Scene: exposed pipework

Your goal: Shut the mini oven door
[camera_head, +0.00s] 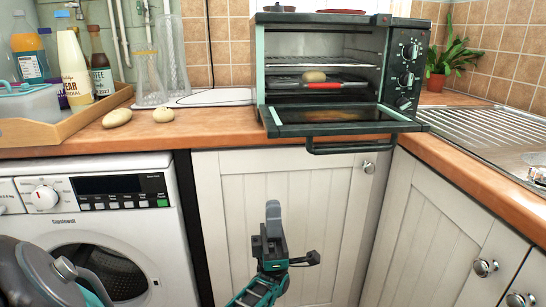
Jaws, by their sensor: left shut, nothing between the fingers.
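The mini oven (322,60) stands on the wooden worktop at the back, with its control knobs on the right side. Its door (330,116) is folded down open, roughly level, with the dark handle (350,147) hanging at its front edge past the worktop. Inside, a potato-like item (314,76) and a red-handled object (322,85) sit on a rack. My left gripper (273,212) is shut and empty, below and to the left of the door handle, in front of the white cupboard and apart from the door. My right gripper is not in view.
A wooden tray (60,124) with bottles stands at the left, with two potato-like items (117,118) beside it. Glass vases (150,80) stand left of the oven. A sink drainer (485,125) and potted plant (440,65) are at the right. A washing machine (100,205) stands below left.

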